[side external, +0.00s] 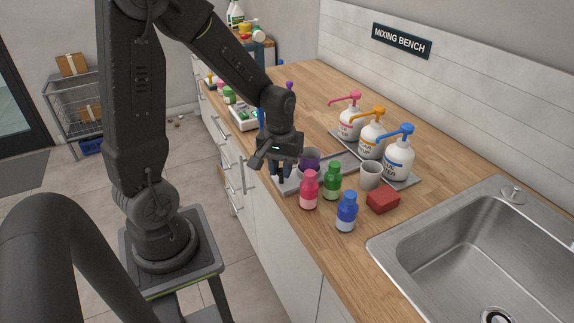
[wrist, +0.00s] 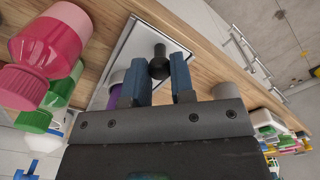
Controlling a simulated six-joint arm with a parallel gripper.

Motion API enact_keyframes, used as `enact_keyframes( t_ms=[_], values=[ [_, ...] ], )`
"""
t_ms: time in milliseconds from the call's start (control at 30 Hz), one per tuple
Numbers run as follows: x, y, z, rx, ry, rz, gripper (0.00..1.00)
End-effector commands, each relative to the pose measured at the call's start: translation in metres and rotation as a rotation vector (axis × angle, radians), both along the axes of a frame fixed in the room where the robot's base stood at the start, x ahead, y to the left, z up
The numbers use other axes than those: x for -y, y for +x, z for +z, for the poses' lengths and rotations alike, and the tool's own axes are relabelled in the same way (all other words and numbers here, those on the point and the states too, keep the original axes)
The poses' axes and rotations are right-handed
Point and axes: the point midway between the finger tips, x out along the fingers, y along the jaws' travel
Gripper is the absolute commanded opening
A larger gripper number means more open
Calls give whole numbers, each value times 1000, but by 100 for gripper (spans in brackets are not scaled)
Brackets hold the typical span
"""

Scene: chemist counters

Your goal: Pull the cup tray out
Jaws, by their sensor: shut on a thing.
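The cup tray is a flat grey tray on the wooden counter; its light front edge (side external: 288,187) shows below my gripper in the side view. A grey cup (side external: 310,157) with dark purple contents stands at the tray, partly hidden by my gripper. In the wrist view the tray (wrist: 124,62) has a dark round knob (wrist: 159,66) on it. My gripper (side external: 281,172) reaches down at the tray's near end. In the wrist view its blue fingers (wrist: 161,82) are shut on the knob, one on each side.
Pink (side external: 309,190), green (side external: 332,181) and blue (side external: 346,212) bottles stand close to the right of my gripper. A grey cup (side external: 371,176) and a red block (side external: 382,201) lie beyond. Pump bottles (side external: 397,160) stand behind, and a sink (side external: 470,250) is at right. The floor before the counter is clear.

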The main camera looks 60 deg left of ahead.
Motion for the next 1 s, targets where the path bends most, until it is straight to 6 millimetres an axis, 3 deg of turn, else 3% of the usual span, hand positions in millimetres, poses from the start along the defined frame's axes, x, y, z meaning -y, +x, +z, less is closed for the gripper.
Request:
enact_keyframes(
  t_ms=[100,133,400,767,1000],
  values=[
    [0,-5,0,-16,-1,-3,0],
    [0,-5,0,-16,-1,-3,24],
    [0,-4,0,-14,-1,-2,48],
    [0,-2,9,-9,-1,-2,48],
    [0,-2,56,-4,2,-2,48]
  ],
)
